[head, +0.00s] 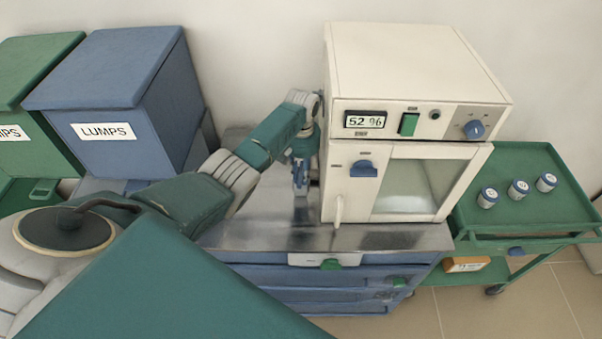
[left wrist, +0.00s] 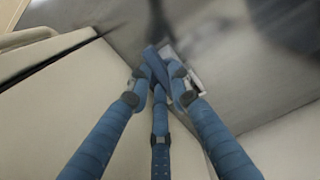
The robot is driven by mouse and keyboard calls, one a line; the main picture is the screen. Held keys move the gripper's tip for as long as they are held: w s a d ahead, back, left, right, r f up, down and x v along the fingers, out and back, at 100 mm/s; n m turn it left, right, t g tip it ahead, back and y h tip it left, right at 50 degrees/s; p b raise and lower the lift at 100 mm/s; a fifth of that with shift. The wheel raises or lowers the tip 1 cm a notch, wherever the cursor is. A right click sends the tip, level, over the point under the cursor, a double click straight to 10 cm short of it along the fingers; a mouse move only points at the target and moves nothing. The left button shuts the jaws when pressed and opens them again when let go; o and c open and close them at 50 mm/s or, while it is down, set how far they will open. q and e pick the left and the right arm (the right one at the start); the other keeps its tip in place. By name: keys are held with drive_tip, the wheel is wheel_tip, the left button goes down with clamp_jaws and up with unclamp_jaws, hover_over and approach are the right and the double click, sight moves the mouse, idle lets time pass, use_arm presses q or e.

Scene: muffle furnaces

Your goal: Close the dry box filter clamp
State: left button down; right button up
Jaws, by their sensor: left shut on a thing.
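The dry box (head: 425,75) is a cream cabinet with a 52.96 display, a window door and blue knobs. It stands on a metal-topped bench. My left gripper (head: 301,180) is low beside its left side, fingers pointing down. In the left wrist view the blue fingers (left wrist: 160,75) converge on a small part close to the box's wall. A pale piece, seemingly part of the filter clamp (left wrist: 196,80), shows just right of the fingertips. The fingers hide most of the clamp, so its position cannot be told. My right gripper is not in view.
A blue LUMPS bin (head: 135,85) and a green bin (head: 35,75) stand at left. A green cart (head: 540,215) with several small jars stands at right. The metal bench top (head: 270,235) is bare in front of my left gripper. The wall is close behind.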

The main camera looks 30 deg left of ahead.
use_arm(q)
drive_tip(key=shift+w+r+n, duration=0.15)
drive_tip(key=shift+w+n, duration=0.05)
drive_tip(key=shift+n, duration=0.5)
drive_tip(key=c, duration=1.6)
unclamp_jaws()
drive_tip(key=shift+s, duration=0.1)
drive_tip(key=shift+o, duration=0.2)
drive_tip(key=shift+r, duration=0.1)
wheel_tip(320, 180, up, 12)
drive_tip(key=shift+f, duration=0.2)
